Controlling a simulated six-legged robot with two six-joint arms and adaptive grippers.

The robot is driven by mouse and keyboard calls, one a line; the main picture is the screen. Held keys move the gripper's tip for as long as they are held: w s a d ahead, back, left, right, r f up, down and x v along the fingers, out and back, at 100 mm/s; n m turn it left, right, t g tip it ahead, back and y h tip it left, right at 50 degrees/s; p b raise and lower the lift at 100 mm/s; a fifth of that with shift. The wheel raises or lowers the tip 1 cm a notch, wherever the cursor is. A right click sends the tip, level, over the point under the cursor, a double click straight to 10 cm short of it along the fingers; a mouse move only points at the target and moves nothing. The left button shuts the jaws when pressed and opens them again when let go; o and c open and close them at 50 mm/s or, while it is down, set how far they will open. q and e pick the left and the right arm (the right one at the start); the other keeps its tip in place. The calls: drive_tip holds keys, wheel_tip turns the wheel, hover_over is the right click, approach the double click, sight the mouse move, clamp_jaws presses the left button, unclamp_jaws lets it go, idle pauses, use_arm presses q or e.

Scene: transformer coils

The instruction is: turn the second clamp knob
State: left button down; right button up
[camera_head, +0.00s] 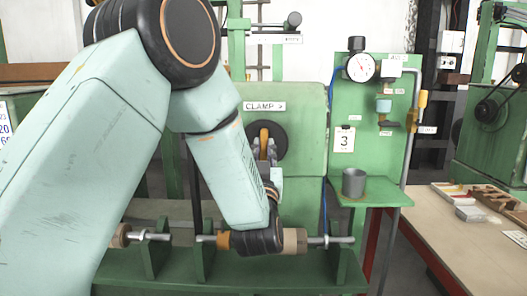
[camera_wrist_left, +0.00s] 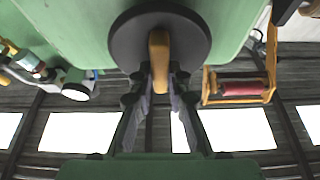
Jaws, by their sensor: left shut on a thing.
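The clamp knob is a black disc (camera_head: 281,141) with an orange-yellow bar handle on the green panel, under a sign (camera_head: 264,106) reading "CLAMP". In the left wrist view the disc (camera_wrist_left: 126,42) is at the top middle and its handle (camera_wrist_left: 159,50) stands upright in the picture. My left gripper (camera_head: 264,157) reaches the knob from the front. In the left wrist view its two fingers (camera_wrist_left: 159,82) lie on either side of the handle, shut on it. The arm and gripper hide part of the disc's lower side in the head view. My right gripper is not in view.
A pressure gauge (camera_head: 361,67) and a card marked 3 (camera_head: 344,140) are on the panel at right. A grey cup (camera_head: 354,182) stands on the small green shelf (camera_head: 376,194). A shaft with a brown roll (camera_head: 294,241) runs below my arm. A table (camera_head: 424,210) is at right.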

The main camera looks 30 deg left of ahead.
use_arm(q)
drive_tip(key=shift+n, duration=0.4)
drive_tip(key=c, duration=1.3)
unclamp_jaws()
drive_tip(key=shift+s, duration=0.15)
drive_tip(key=v, duration=1.2)
drive_tip(key=shift+d, duration=0.1)
drive_tip(key=shift+f, duration=0.1)
